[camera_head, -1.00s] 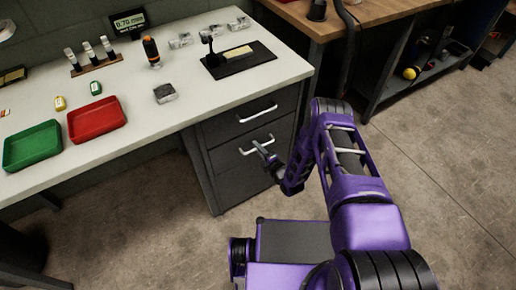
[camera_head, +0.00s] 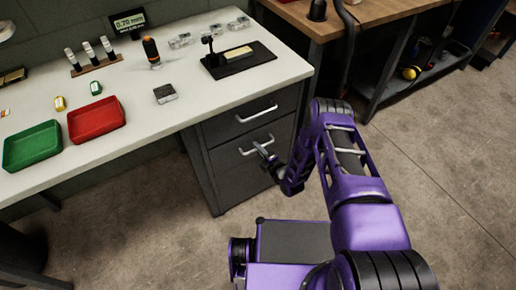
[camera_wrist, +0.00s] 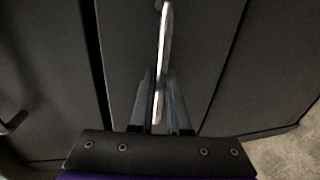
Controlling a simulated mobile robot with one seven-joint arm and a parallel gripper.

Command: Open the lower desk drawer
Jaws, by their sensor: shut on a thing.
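The lower desk drawer (camera_head: 231,174) is a dark grey front under the right end of the desk. It looks closed, flush with the cabinet around it. Its silver bar handle (camera_head: 246,150) also shows in the wrist view (camera_wrist: 163,50), running between the two fingers. My gripper (camera_head: 262,150) is at the right part of this handle. In the wrist view my gripper (camera_wrist: 160,112) is shut on the handle, one finger on each side. The upper drawer (camera_head: 225,125) with its own silver handle (camera_head: 258,113) is directly above and closed.
The white desktop (camera_head: 130,150) holds a red tray (camera_head: 97,119), a green tray (camera_head: 33,147), a grey block (camera_head: 165,94) and a black stand (camera_head: 238,60). A wooden bench (camera_head: 375,14) stands at the right. The floor (camera_head: 140,215) left of the drawers is clear.

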